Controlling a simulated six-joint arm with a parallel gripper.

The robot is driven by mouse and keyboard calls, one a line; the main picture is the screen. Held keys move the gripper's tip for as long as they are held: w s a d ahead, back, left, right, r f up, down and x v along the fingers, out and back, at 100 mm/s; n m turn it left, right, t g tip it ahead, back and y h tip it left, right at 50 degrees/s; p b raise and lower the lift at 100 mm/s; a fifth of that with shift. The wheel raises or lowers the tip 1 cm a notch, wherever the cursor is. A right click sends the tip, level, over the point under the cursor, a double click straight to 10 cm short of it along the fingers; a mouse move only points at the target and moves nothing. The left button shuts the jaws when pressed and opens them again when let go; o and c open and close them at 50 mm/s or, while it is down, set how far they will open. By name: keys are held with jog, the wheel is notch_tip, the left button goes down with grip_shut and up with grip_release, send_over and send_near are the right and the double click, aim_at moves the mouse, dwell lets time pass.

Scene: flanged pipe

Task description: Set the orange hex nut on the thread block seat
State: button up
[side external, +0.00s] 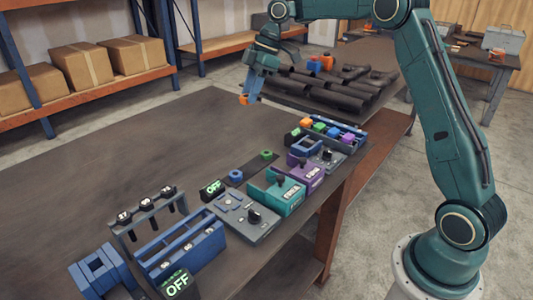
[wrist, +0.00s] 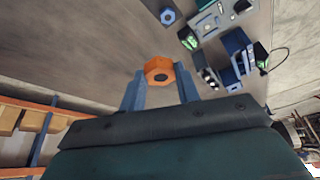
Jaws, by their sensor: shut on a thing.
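The orange hex nut (wrist: 154,65) is between the tips of my gripper (wrist: 160,80) in the wrist view, its round hole showing. The nut (side external: 244,99) also shows in the side external view, at the lower end of my gripper (side external: 249,98). My gripper is shut on the nut and holds it in the air above the far part of the table. A dark plate (side external: 249,166) bears a blue piece (side external: 235,174) and a green piece (side external: 266,155). I cannot tell for certain which part is the thread block seat.
A row of fixtures lines the table's right edge: a grey switch panel (side external: 240,217), a teal box (side external: 277,194), a purple box (side external: 305,172) and a blue rack (side external: 183,247). Dark pipes (side external: 330,88) lie behind. The table's left part (side external: 100,180) is clear.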

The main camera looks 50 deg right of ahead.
jog(key=s+a+f+n+g, duration=0.1)
jog(key=s+a+f+n, duration=0.1)
jog(key=a+f, duration=0.3)
jog(key=s+a+f+n+g, duration=0.1)
jog(key=s+a+f+n, duration=0.1)
jog(key=a+f+n, duration=0.3)
jog(key=s+a+f+n+g, duration=0.1)
jog(key=a+f+n+g, duration=0.1)
jog(key=a+f+n, duration=0.2)
jog(key=shift+a+x, duration=0.15)
jog(key=shift+x, duration=0.65)
jog(key=shift+a+x, duration=0.15)
jog(key=shift+x, duration=0.6)
jog(key=shift+s+r, duration=0.15)
jog(key=shift+f, duration=1.15)
jog(key=shift+f, duration=0.55)
jog(key=o, duration=1.4)
